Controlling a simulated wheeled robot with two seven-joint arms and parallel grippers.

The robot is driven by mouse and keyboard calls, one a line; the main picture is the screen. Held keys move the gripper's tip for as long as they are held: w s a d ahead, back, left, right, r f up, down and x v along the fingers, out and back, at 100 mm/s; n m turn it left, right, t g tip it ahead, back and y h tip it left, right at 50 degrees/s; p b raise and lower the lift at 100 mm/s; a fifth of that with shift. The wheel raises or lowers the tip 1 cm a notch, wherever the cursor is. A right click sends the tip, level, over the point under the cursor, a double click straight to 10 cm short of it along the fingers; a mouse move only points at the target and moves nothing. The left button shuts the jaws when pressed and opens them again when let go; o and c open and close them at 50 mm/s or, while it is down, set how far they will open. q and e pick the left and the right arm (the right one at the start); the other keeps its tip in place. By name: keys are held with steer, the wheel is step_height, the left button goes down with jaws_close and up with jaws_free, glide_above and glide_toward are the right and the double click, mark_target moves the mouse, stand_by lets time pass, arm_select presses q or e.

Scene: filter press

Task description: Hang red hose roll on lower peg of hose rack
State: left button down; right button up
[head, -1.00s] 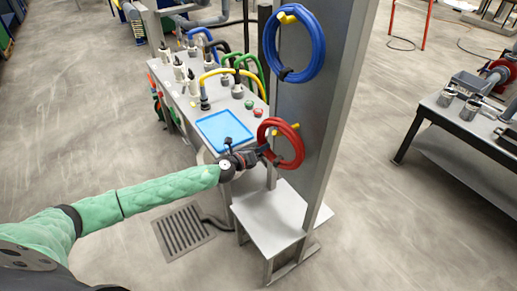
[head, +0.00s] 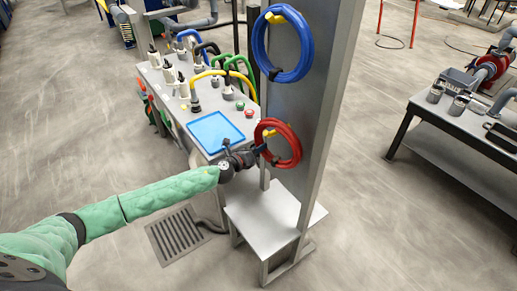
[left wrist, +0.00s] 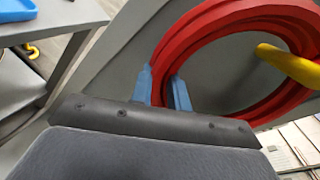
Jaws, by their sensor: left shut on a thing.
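The red hose roll (head: 294,149) hangs upright in front of the hose rack's grey panel (head: 302,92). My left gripper (head: 259,151) is shut on the roll's left side. In the left wrist view, the blue fingertips (left wrist: 163,90) pinch the red hose roll (left wrist: 178,58) at its near edge. The yellow lower peg (head: 270,132) shows at the roll's upper left. In the left wrist view, the lower peg (left wrist: 290,65) overlaps the ring's opening. I cannot tell whether the ring is around it. My right gripper is not in view.
A blue hose roll (head: 259,45) hangs on the yellow upper peg (head: 274,17). Below is the rack's flat base (head: 262,218). A bench with a blue tray (head: 215,132) and several coloured hoses stands behind left. A dark table (head: 462,122) stands right; floor between is clear.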

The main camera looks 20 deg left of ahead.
arm_select(q)
steer(key=shift+r, duration=0.1)
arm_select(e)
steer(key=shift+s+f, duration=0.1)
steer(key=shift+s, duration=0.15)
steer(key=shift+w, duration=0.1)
